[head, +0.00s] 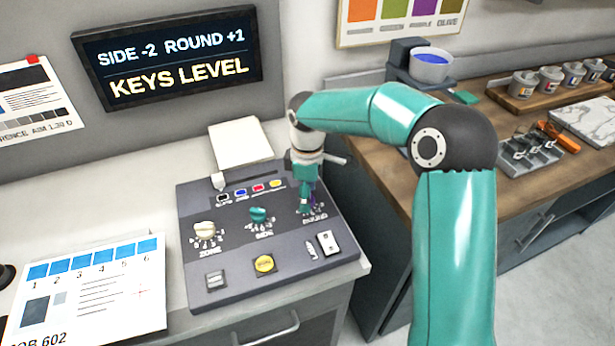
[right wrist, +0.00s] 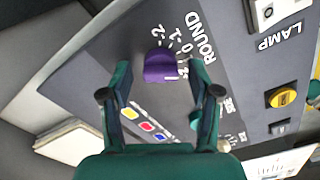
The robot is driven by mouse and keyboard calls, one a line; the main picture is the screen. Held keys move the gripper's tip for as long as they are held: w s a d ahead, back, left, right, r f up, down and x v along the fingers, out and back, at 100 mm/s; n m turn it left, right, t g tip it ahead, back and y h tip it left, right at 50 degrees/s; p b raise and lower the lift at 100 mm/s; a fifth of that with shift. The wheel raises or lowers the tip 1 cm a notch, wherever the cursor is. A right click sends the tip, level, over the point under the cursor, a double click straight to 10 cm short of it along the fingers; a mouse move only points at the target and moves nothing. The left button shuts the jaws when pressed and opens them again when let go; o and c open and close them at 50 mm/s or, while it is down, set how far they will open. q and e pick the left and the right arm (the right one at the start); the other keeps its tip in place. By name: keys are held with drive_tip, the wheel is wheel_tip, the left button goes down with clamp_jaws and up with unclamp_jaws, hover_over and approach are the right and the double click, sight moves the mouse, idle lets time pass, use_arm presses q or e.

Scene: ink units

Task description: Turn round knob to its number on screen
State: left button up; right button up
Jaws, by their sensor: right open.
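The screen (head: 175,58) reads "SIDE -2 ROUND +1" and "KEYS LEVEL". The round knob (right wrist: 160,66) is purple and sits on the dark panel beside the printed word ROUND; a white mark shows on its lower right edge. I cannot tell for sure which number it points at. My right gripper (right wrist: 160,76) is open, with one finger on each side of the knob and a gap on both sides. In the head view my right gripper (head: 307,198) points down over the ROUND dial and mostly hides the knob. My left gripper is not in view.
The panel (head: 190,262) also bears a cream ZONE knob (head: 205,229), a teal SIDE knob (head: 259,215), a yellow button (head: 265,263), a white switch (head: 328,242) and a row of coloured keys. A paper pad (head: 240,146) lies behind it. A wooden counter stands right.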

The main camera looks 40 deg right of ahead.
wheel_tip(320, 180, up, 11)
drive_tip(key=shift+r, duration=0.2)
idle(0.6)
